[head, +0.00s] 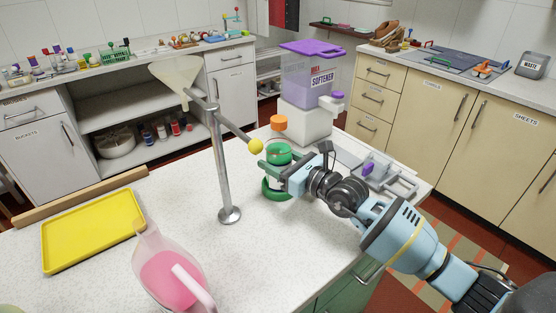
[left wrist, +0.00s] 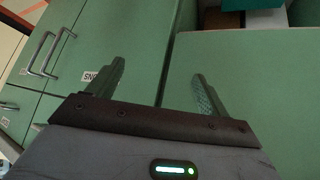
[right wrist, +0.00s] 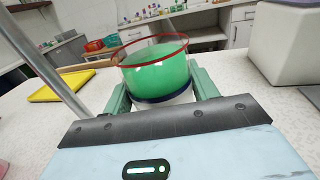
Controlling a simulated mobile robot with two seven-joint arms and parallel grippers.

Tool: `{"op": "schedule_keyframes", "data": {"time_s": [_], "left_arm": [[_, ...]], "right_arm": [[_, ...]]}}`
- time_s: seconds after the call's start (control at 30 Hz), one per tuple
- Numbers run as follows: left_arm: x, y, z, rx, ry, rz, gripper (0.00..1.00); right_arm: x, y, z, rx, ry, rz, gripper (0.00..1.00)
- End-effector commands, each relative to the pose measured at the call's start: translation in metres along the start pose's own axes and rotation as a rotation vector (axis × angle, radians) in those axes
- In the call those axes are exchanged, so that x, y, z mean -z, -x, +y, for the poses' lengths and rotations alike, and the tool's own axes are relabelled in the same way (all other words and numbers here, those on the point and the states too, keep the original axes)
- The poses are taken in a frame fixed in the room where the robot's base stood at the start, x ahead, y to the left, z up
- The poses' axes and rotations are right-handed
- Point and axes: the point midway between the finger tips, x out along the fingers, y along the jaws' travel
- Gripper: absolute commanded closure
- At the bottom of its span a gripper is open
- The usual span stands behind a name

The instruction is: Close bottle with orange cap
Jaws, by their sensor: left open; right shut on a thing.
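An orange cap (head: 279,122) shows in the head view just behind and above a green-filled round container, near the white box; what it rests on is unclear. My right gripper (head: 270,168) is shut around the green container (head: 278,152), near the counter's back right. In the right wrist view this container (right wrist: 158,68) sits between the fingers, with a thin red rim and a dark band above a pale lower part. A green ring (head: 272,190) lies below it. My left gripper (left wrist: 160,85) is open and empty, facing green cabinet fronts.
A metal stand (head: 226,170) holds a funnel (head: 177,75) and a rod with a yellow ball (head: 256,146), close to the right gripper. A yellow tray (head: 95,232) and a pink-filled jug (head: 172,275) stand at left. A purple-lidded softener container (head: 308,80) stands behind.

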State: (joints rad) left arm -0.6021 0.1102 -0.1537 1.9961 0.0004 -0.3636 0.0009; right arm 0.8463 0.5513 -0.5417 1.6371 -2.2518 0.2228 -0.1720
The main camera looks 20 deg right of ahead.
Motion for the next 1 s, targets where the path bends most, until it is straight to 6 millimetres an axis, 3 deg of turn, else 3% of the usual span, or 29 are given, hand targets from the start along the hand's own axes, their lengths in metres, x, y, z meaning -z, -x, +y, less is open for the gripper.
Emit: {"op": "schedule_keyframes", "data": {"time_s": [0.2, 0.23, 0.37, 0.73, 1.0], "left_arm": [[-0.002, -0.001, 0.000, -0.001, 0.001, -0.003, 0.21], [-0.002, -0.001, 0.000, 0.000, 0.001, -0.002, 0.21], [-0.001, -0.001, 0.000, 0.000, 0.000, -0.001, 0.21], [0.003, 0.000, 0.000, 0.000, 0.000, 0.006, 0.21], [0.006, 0.001, 0.000, 0.001, -0.001, 0.011, 0.21]], "right_arm": [[0.003, 0.000, 0.000, 0.000, -0.001, -0.003, 1.00], [0.004, 0.000, 0.000, 0.000, -0.001, 0.000, 0.38], [0.004, 0.000, 0.000, 0.000, -0.001, 0.000, 0.21], [-0.002, 0.000, 0.000, 0.000, 0.002, -0.001, 0.20], [0.001, 0.037, 0.000, 0.001, 0.001, 0.003, 0.20]]}}
